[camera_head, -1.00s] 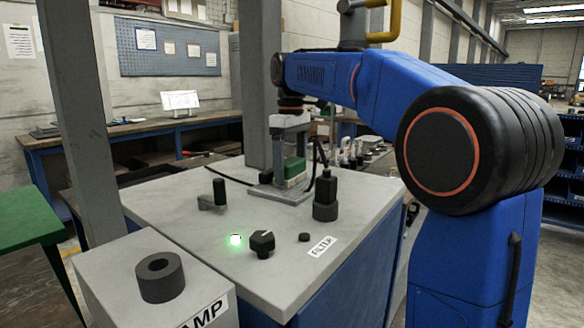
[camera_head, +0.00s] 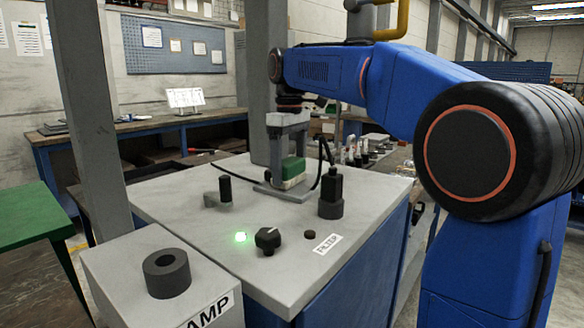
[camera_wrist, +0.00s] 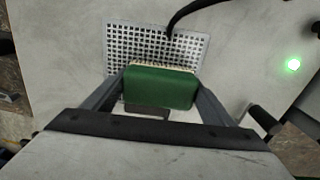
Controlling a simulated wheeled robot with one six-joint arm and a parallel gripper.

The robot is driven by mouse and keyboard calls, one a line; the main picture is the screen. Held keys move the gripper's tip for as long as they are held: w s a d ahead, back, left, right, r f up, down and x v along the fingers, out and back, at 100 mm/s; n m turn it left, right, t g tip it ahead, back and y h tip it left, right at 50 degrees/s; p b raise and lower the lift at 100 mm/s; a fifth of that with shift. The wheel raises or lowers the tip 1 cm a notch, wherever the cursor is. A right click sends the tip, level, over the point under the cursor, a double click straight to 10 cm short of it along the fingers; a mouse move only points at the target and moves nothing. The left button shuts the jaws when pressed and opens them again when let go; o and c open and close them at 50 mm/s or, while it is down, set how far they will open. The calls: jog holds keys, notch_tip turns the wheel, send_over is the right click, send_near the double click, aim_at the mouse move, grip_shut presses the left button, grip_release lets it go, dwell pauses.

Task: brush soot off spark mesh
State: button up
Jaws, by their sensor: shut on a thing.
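My gripper (camera_wrist: 158,92) is shut on a green brush (camera_wrist: 160,86), one finger at each side of its block. A pale bristle strip shows along the brush's far edge in the wrist view. The brush is over the near part of the spark mesh (camera_wrist: 130,40), a light plate with a grid of dark holes. I cannot tell if the bristles touch it. Soot cannot be made out clearly. In the head view the green brush (camera_head: 293,168) is low over the bench top, and the mesh there is mostly hidden.
A black upright fitting with a cable (camera_head: 331,192) stands close to the right of the brush. A black handle (camera_head: 224,190) stands to the left. A black knob (camera_head: 267,240) and a lit green lamp (camera_head: 240,237) are nearer on the grey bench top (camera_head: 190,225).

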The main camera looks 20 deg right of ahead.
jog(key=shift+s+a, duration=0.35)
jog(key=shift+a, duration=0.05)
jog(key=shift+r, duration=2.55)
